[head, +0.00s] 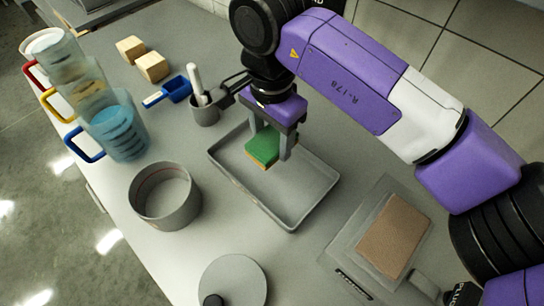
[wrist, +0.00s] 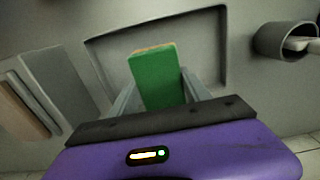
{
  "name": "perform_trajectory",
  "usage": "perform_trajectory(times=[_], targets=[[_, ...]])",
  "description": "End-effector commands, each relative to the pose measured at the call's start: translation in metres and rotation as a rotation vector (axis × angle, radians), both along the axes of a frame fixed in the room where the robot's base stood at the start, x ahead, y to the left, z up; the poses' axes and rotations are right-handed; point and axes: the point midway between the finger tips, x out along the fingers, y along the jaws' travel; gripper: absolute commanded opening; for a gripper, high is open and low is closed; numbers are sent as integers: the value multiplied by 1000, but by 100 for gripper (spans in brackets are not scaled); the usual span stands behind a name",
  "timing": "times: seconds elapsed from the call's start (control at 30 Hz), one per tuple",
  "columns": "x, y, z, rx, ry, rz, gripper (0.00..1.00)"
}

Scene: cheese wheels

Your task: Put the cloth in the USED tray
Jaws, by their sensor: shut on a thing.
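My gripper (head: 268,148) points down over a shallow grey tray (head: 312,200) and is shut on a green block with a tan underside (head: 261,149), which looks like a scouring sponge. In the wrist view the green block (wrist: 157,80) sits between the two fingers, with the tray's floor and rim (wrist: 92,42) beyond it. The block is within the tray's outline; I cannot tell whether it touches the floor. The rest of the tray is empty. I cannot read a label on it. A flat tan rectangle (head: 394,235) lies on a grey board at right.
A round grey container (head: 165,197) stands left of the tray, and a grey cup with a white-handled tool (head: 206,112) behind it. Clear jugs (head: 118,132), a blue scoop (head: 177,88) and wooden blocks (head: 152,68) are farther left. A round lid (head: 233,280) lies in front.

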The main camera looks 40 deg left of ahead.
Motion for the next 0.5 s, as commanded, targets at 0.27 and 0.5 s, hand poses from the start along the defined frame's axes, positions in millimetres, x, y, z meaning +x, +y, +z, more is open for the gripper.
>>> perform_trajectory(times=[0.27,0.5], targets=[[0,0,-38,1,1,-1,18],[-1,0,-58,0,3,-1,18]])
